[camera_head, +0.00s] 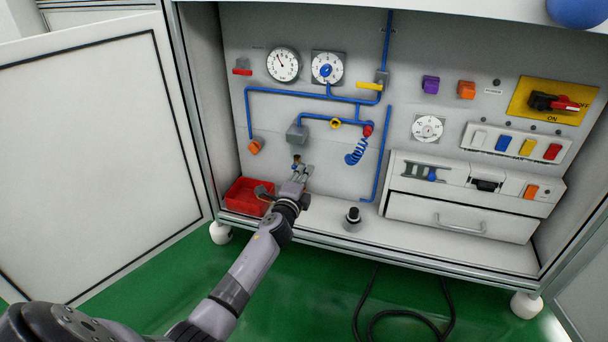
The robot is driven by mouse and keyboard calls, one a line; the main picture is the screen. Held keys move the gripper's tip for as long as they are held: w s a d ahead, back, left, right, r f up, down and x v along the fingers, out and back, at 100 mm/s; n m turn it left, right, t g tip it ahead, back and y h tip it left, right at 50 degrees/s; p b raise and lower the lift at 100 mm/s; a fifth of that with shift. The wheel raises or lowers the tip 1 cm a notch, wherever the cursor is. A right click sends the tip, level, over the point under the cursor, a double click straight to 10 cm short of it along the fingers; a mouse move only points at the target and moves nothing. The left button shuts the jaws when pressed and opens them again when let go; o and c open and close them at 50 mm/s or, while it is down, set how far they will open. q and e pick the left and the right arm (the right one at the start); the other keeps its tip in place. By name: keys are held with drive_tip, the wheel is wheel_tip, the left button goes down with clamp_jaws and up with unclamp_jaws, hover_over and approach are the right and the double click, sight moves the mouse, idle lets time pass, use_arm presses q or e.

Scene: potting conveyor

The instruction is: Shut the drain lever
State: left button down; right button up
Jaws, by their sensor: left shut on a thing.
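The drain lever sits on a small brass fitting (297,160) below a grey block (297,134) on the back panel. The lever itself is mostly hidden by my fingers, and I cannot tell its angle. My left gripper (299,172) reaches up from below, at the fitting, and is shut on the drain lever. A red tray (240,198) stands on the cabinet floor to the left of the gripper. My right gripper is not in this view.
An open white door (95,150) stands at the left. Blue pipes (290,91) and gauges (283,65) fill the panel above. A black-topped knob (353,216) stands on the floor right of my arm. A drawer unit (462,220) is at the right. A black cable (405,316) lies in front.

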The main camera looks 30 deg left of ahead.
use_arm(q)
drive_tip(key=shift+f, duration=0.15)
drive_tip(key=c, duration=1.6)
unclamp_jaws()
drive_tip(key=shift+c, duration=0.2)
drive_tip(key=v, duration=1.2)
